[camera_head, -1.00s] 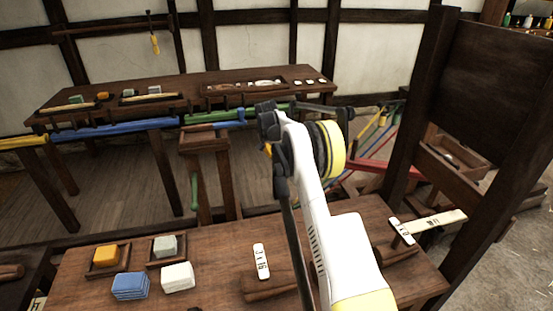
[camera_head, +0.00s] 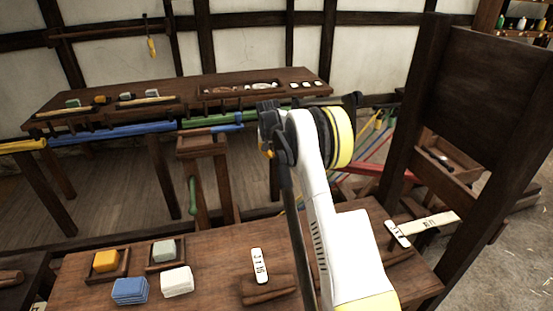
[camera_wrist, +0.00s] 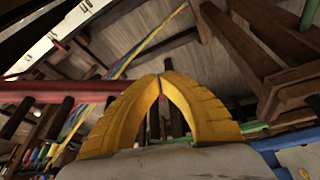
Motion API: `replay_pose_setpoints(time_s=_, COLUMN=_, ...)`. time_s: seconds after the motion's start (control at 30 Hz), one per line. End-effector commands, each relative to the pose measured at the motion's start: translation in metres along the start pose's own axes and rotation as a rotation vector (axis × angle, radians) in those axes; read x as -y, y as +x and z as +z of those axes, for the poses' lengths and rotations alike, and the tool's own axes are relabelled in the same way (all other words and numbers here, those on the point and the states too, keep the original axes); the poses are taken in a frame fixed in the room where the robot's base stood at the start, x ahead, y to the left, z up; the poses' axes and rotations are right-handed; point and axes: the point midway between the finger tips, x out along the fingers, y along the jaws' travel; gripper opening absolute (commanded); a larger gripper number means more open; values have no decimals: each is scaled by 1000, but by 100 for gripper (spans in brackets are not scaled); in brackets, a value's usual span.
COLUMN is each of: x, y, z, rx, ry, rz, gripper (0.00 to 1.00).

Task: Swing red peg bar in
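The red peg bar (camera_head: 387,170) shows in the head view just right of my wrist, running toward the dark upright frame; its left part is hidden behind my arm. In the wrist view the red bar (camera_wrist: 55,91) comes in from the left edge and passes out of sight near the left finger. Dark pegs stand along it. My gripper (camera_wrist: 162,76) has yellow fingers whose tips meet in an arch, with nothing seen held between them. The fingertips are hidden in the head view. Whether a finger touches the bar I cannot tell.
A blue bar (camera_head: 130,132) and a green bar (camera_head: 275,117) run along the back bench (camera_head: 185,88). The near table (camera_head: 215,262) carries coloured blocks and a white tag (camera_head: 259,266). A tall dark wooden frame (camera_head: 405,120) stands right of my arm. Coloured ropes run behind it.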

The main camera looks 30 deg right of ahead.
Motion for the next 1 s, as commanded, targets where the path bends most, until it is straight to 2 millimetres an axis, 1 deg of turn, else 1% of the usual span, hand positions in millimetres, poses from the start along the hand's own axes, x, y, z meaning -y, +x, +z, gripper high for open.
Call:
replay_pose_setpoints(time_s=0.3, x=-17, y=-2, z=9, rx=-106, ry=-507, rz=-117, gripper=0)
replay_pose_setpoints(time_s=0.5, x=-27, y=-7, z=16, rx=-211, ry=-817, rz=-147, gripper=0)
replay_pose_setpoints(time_s=0.6, x=-32, y=-11, z=18, rx=-261, ry=-943, rz=-148, gripper=0)
replay_pose_setpoints(time_s=0.8, x=-38, y=-16, z=22, rx=-328, ry=-1105, rz=-137, gripper=0)
replay_pose_setpoints(time_s=1.0, x=-39, y=-17, z=23, rx=-347, ry=-1151, rz=-131, gripper=0)
